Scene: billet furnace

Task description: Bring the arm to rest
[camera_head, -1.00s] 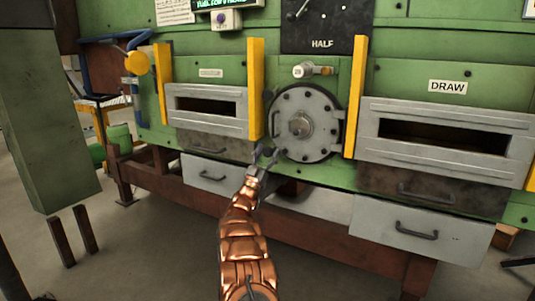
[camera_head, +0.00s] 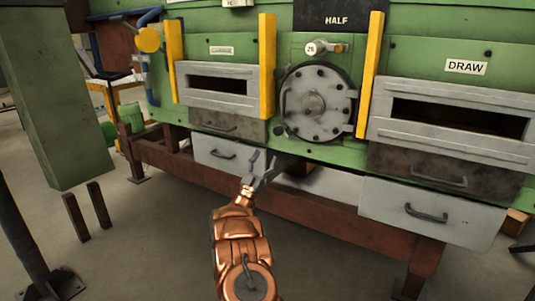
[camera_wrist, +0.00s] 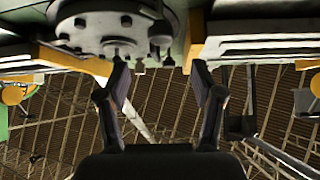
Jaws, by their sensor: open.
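My arm, copper coloured, reaches up from the bottom middle of the head view. My gripper (camera_head: 262,163) is open and empty, in front of the lower part of the green furnace (camera_head: 420,55), below the round bolted door (camera_head: 316,103). In the wrist view my gripper's two fingers (camera_wrist: 160,85) stand apart with nothing between them. The round door (camera_wrist: 115,25) shows at the top of that view, beyond the fingertips. I cannot tell the exact gap between the fingers and the furnace front.
Yellow posts (camera_head: 267,65) flank the round door. Slotted openings sit on both sides, the right one under a DRAW label (camera_head: 466,67). Grey drawers (camera_head: 430,213) with handles lie below. A green column (camera_head: 55,100) stands at left. The floor (camera_head: 150,240) around my arm is clear.

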